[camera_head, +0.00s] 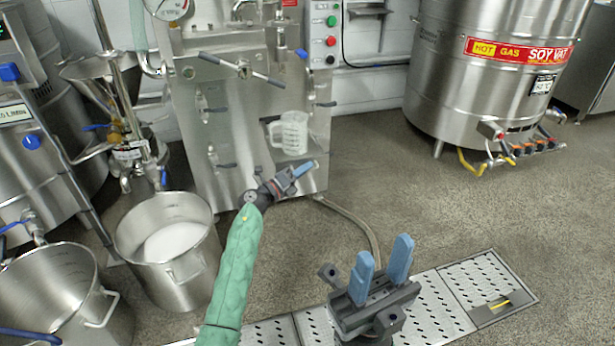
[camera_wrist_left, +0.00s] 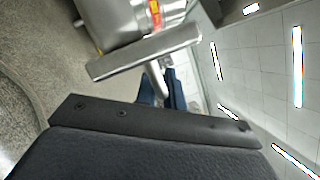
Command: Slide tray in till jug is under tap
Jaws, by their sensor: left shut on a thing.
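A clear measuring jug (camera_head: 291,132) stands upright at the front of the steel mill, its handle to the left. The steel tray is hard to tell from the mill's front in the head view; a steel bar, apparently its edge, shows in the left wrist view (camera_wrist_left: 145,52). My left gripper (camera_head: 302,170) is just below the jug, shut on a steel part that seems to be the tray's handle. Its fingers partly hide the grip. A small blue-ended fitting (camera_head: 302,54) is above the jug; I cannot tell if it is the tap. My right gripper (camera_head: 385,262) is open and empty, well in front.
A pot of white liquid (camera_head: 172,246) and another steel pot (camera_head: 52,285) stand at left. A steel soy vat (camera_head: 490,75) is at back right. A hose (camera_head: 352,220) lies on the floor behind the drain grate (camera_head: 435,318). The floor at right is clear.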

